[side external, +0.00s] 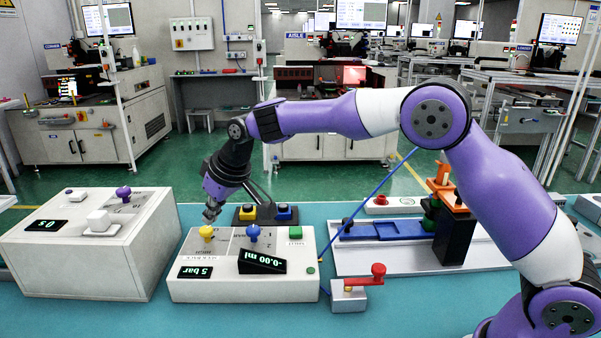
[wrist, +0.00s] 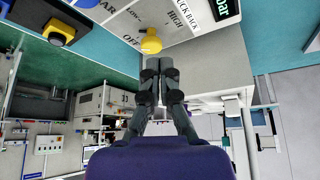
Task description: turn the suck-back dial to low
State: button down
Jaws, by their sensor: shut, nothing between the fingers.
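The suck-back dial is a yellow knob (side external: 206,232) on the left of the white control box (side external: 290,293). In the wrist view the yellow knob (wrist: 151,41) has the printed words OFF, HIGH and SUCK BACK around it. I cannot make out which mark it points at. My gripper (side external: 211,214) is just above the yellow knob and points down. In the wrist view its fingers (wrist: 160,66) are together and empty, with their tips close to the knob. I cannot tell whether they touch it.
A blue knob (side external: 253,233) and green button (side external: 295,232) share the box, with displays reading 5 bar (side external: 195,272) and -0.00 ml (side external: 262,262). Another white box (side external: 80,255) with a purple knob stands left. Yellow and blue buttons (side external: 265,213) stand behind. A red-handled valve (side external: 350,293) is right.

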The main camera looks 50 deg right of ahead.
aim_at(207, 235)
jog(key=shift+r, duration=0.85)
jog(key=shift+w+d+f, duration=0.1)
jog(key=shift+d+f, duration=0.3)
jog(key=shift+f, duration=0.6)
jog(key=shift+w+d+f, duration=0.15)
jog(key=shift+d+f, duration=0.2)
jog(key=shift+f, duration=0.7)
jog(key=shift+w+d+f, duration=0.1)
jog(key=shift+d+f, duration=0.3)
jog(key=shift+f, duration=0.6)
jog(key=shift+w+a, duration=0.25)
jog(key=shift+s+a, duration=0.2)
jog(key=shift+a, duration=0.1)
jog(key=shift+a, duration=0.55)
